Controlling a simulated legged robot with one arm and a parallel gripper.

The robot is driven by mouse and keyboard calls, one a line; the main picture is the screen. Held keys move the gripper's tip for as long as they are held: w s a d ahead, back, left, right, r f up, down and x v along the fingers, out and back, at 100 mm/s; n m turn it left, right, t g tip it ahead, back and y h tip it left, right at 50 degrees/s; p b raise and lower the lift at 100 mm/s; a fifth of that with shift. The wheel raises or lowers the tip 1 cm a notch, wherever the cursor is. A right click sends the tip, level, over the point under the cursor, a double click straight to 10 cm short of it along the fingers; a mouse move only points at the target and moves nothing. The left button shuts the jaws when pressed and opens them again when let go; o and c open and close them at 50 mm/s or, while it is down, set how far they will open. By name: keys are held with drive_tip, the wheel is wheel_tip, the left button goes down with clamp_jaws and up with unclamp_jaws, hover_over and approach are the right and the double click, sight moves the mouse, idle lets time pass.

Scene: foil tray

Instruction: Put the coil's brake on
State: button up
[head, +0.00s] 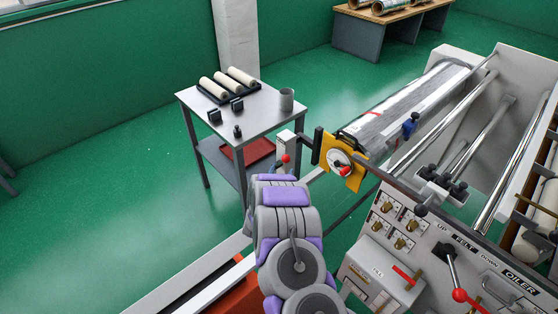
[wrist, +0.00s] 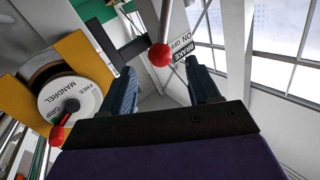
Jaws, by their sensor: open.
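The brake lever is a thin rod with a red ball knob (wrist: 159,55), beside a label reading BRAKE, ON and OFF (wrist: 182,45) in the wrist view. My gripper (wrist: 163,78) is open, its two dark blue fingers apart. The red knob shows between and just beyond the fingertips; contact cannot be told. In the head view the lever's red knob (head: 285,158) shows on a pale box (head: 287,140) just past the end of my arm, which hides the fingers. The silver foil coil (head: 395,115) lies to the right on its mandrel.
A yellow plate (head: 345,170) carries a white mandrel dial (wrist: 75,105) with FREE and GRIP marks and its own red-knobbed lever (wrist: 57,132), left of my gripper. A grey side table (head: 262,117) with rollers stands behind. A control panel (head: 430,235) lies to the right.

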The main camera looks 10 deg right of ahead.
sight(285, 157)
drive_tip(key=shift+b+x, duration=0.55)
drive_tip(key=shift+x, duration=3.15)
clamp_jaws()
